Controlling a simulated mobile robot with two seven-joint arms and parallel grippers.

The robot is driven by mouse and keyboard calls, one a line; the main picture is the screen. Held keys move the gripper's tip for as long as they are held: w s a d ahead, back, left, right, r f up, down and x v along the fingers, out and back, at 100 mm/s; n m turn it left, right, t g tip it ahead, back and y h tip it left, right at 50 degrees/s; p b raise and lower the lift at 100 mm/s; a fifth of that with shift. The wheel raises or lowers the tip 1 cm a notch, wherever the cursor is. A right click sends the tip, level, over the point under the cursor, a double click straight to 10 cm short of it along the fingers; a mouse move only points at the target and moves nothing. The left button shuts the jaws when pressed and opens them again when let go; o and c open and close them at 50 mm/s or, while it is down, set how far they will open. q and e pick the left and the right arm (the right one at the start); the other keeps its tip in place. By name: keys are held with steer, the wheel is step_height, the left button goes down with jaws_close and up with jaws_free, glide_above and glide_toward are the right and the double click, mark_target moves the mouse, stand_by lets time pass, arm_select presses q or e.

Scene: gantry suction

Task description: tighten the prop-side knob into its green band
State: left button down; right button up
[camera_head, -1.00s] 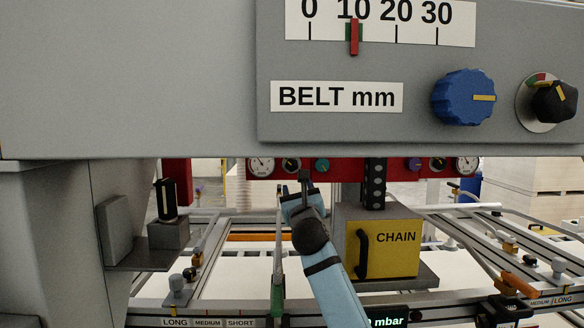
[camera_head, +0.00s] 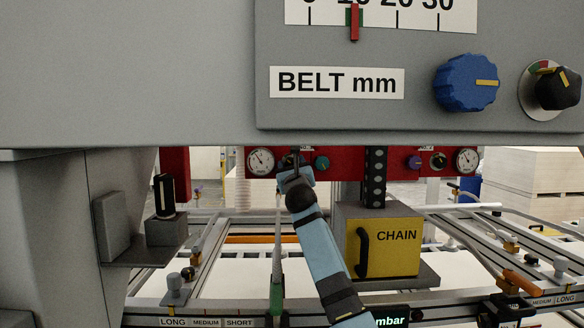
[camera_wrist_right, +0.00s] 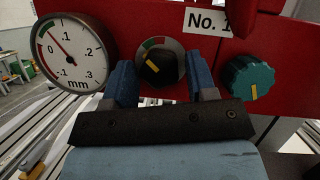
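A small black knob (camera_wrist_right: 160,68) with a yellow pointer sits on a red and green dial, on the red panel marked No. 1. No label naming the prop side shows. In the right wrist view, my right gripper (camera_wrist_right: 162,82) has its two blue fingers on either side of this knob. Narrow gaps seem to show, so it looks open around the knob; contact is unclear. In the head view, my right gripper (camera_head: 295,166) hides most of that knob. Other black knobs with coloured dials show at the No. 2 end (camera_head: 438,161) and on the grey console (camera_head: 557,88). My left gripper is out of view.
A round mm gauge (camera_wrist_right: 72,52) and a teal knob (camera_wrist_right: 250,77) flank the black knob closely. The grey console (camera_head: 200,80) hangs over the top of the head view. A yellow CHAIN box (camera_head: 390,248) stands right of my right arm.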

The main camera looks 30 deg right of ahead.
steer(key=c, duration=0.6)
steer(key=shift+o, duration=0.2)
steer(key=m+h+b, duration=0.1)
steer(key=m, duration=0.2)
steer(key=shift+a+g+b, duration=0.1)
steer(key=shift+g+b, duration=0.2)
steer(key=o, duration=0.6)
steer(key=shift+o, duration=0.2)
